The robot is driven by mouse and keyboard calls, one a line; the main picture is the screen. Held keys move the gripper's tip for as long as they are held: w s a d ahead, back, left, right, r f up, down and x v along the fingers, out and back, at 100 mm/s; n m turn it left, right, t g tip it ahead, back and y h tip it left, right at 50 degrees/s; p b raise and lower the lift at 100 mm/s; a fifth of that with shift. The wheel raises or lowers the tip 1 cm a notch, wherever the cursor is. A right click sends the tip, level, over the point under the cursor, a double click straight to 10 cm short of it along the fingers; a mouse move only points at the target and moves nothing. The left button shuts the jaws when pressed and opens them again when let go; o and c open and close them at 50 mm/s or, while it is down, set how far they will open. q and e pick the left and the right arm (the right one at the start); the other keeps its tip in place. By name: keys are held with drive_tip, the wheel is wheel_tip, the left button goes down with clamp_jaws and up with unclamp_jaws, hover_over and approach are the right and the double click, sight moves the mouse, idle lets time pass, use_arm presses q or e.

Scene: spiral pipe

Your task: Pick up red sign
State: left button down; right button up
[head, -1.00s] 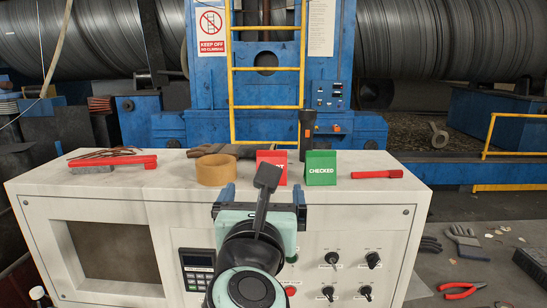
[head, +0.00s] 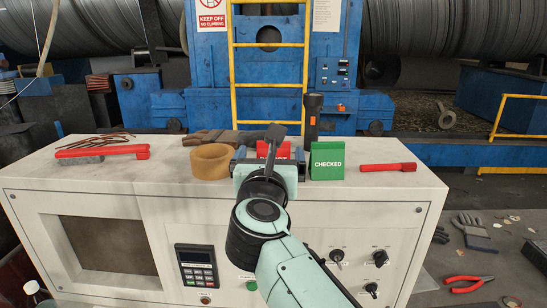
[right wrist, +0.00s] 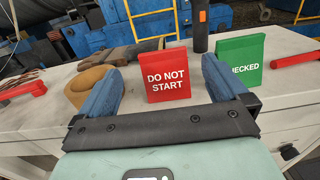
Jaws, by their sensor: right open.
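The red sign (right wrist: 166,74), reading "DO NOT START", stands upright on the white cabinet top. In the head view the red sign (head: 285,150) is mostly hidden behind my right gripper (head: 270,152). In the right wrist view my right gripper (right wrist: 158,75) is open, its blue fingers pointing at the sign, one to each side in the picture. Nothing is held between them; the sign appears to stand ahead of the fingers. I cannot tell the exact gap. My left gripper is not in view.
The green "CHECKED" sign (head: 327,160) stands just right of the red sign. A tape roll (head: 210,161) is at left, gloves (head: 222,137) and a flashlight (head: 312,117) behind. Red-handled tools (head: 388,167) lie at the cabinet's right and left.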

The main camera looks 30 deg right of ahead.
drive_tip(key=shift+p+x, duration=0.65)
drive_tip(key=shift+x, duration=2.05)
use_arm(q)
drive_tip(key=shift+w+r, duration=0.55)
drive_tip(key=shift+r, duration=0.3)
use_arm(e)
drive_tip(key=shift+f, duration=0.15)
drive_tip(key=shift+s, duration=0.1)
drive_tip(key=c, duration=1)
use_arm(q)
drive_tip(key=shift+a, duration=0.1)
use_arm(e)
drive_tip(key=shift+d, duration=0.1)
